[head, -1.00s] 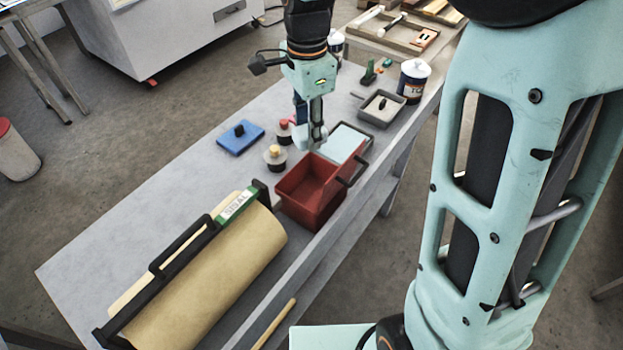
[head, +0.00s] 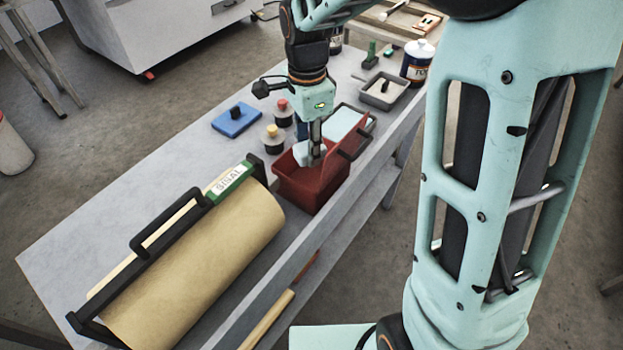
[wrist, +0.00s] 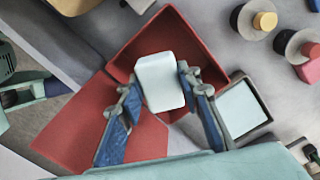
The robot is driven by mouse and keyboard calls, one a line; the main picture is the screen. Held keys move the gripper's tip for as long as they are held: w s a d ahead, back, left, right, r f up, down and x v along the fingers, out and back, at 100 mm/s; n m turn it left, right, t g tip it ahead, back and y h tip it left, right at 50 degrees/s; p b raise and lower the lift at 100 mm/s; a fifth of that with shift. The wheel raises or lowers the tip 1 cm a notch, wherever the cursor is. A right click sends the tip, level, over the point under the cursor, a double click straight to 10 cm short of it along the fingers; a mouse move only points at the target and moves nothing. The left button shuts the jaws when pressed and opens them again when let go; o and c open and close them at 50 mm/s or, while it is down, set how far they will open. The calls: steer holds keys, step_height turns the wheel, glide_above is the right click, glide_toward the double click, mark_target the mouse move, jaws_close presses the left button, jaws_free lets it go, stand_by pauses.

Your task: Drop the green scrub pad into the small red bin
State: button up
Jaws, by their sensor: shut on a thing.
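The small red bin (head: 300,190) stands open on the grey bench, with a red flap at its right side; it also shows in the wrist view (wrist: 190,35). My gripper (head: 312,152) points down over the bin opening. In the wrist view my gripper (wrist: 160,85) is shut on a pale, nearly white pad (wrist: 160,82), with one finger on each side. The pad looks white here, and no green face of it shows. It is over the bin opening; its exact height against the rim is hard to tell.
A tray with a pale sheet (head: 345,122) adjoins the bin's far side. A brown paper roll (head: 205,265) lies in front. Green items (head: 371,55) are farther back.

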steer(key=shift+f, duration=0.1)
steer(key=o, duration=1.1)
step_height(320, 180, up, 12)
